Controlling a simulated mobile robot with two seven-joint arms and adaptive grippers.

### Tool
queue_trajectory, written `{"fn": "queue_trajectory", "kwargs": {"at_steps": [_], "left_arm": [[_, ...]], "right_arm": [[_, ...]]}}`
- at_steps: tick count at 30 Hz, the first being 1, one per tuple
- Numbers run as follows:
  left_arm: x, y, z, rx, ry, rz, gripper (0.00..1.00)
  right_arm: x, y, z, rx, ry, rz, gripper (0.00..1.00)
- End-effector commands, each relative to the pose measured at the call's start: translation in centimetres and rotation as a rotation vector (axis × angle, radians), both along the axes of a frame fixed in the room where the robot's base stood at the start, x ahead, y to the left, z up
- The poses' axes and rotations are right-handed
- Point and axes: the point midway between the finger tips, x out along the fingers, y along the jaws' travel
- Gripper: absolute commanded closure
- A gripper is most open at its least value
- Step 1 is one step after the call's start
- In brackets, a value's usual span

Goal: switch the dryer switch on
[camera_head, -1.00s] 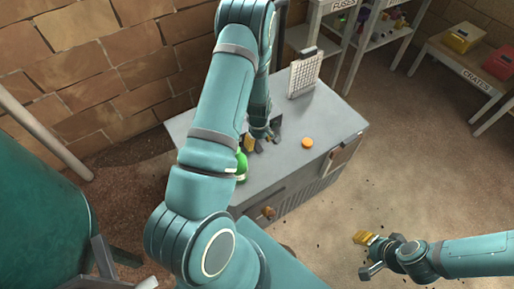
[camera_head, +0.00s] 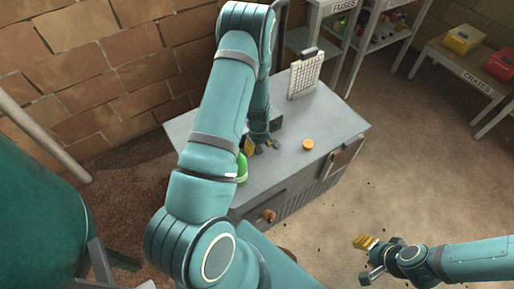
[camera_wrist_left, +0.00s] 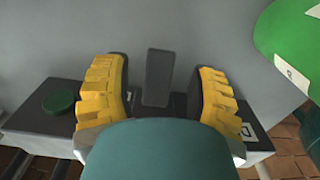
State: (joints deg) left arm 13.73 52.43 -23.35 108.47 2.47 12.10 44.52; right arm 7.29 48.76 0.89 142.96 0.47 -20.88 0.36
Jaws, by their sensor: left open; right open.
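The dryer switch seems to be the dark grey upright lever (camera_wrist_left: 158,78) in the left wrist view. It stands between the yellow-padded fingers of my left gripper (camera_wrist_left: 157,98), with visible gaps on both sides. In the head view my left gripper (camera_head: 262,146) is open and low over the grey cabinet top (camera_head: 310,110), and it hides most of the switch. A dark piece (camera_head: 276,124) shows just behind the fingers. My right gripper (camera_head: 366,256) is open and empty, out over the floor at lower right.
A green rounded object (camera_head: 242,168) stands beside the left gripper; a large green shape (camera_wrist_left: 295,45) fills the wrist view's upper right. An orange round knob (camera_head: 307,144) and a white grid panel (camera_head: 305,75) are on the cabinet.

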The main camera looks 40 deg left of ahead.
Motion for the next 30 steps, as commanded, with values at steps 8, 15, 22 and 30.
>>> {"fn": "queue_trajectory", "kwargs": {"at_steps": [8, 15, 22, 30], "left_arm": [[0.0, 0.0, -1.2, 0.0, 0.0, 0.001, 0.43], [0.0, 0.0, -2.0, 0.0, 0.0, 0.001, 0.43], [0.0, 0.0, -2.2, 0.0, 0.0, 0.0, 0.43], [0.0, 0.0, -2.2, 0.0, 0.0, 0.0, 0.85]], "right_arm": [[0.0, 0.0, -1.0, 0.0, 0.0, 0.0, 0.53], [0.0, 0.0, -1.7, 0.0, 0.0, 0.0, 0.53], [0.0, 0.0, -1.8, 0.0, 0.0, 0.0, 0.53], [0.0, 0.0, -1.8, 0.0, 0.0, 0.0, 0.53]]}}
